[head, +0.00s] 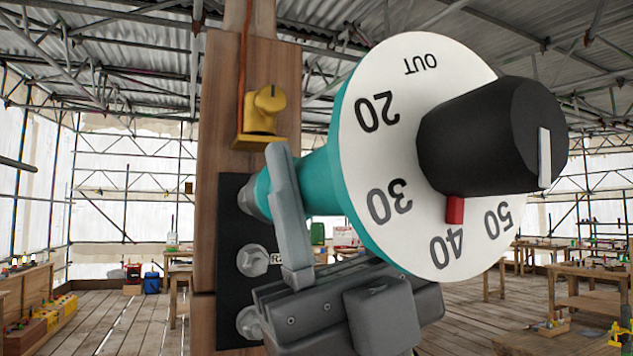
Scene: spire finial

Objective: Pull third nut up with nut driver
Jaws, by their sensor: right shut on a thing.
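The nut driver (350,170) is a teal tool with a big white dial and a black knob, its dial facing me. My right gripper (297,190) is shut on the driver's narrow teal neck. The driver's far end meets the top nut (245,197) on a black plate (229,300); I cannot tell how fully it is seated. A middle nut (252,260) and a bottom nut (248,322) show bare below it. My left gripper is out of view.
The plate is on a wooden post (207,160). A yellow fitting (264,110) sits on the post above the driver. Workbenches (580,285) stand at the right, and a shelf with yellow bins (50,308) at the left. Open plank floor (130,320) lies between.

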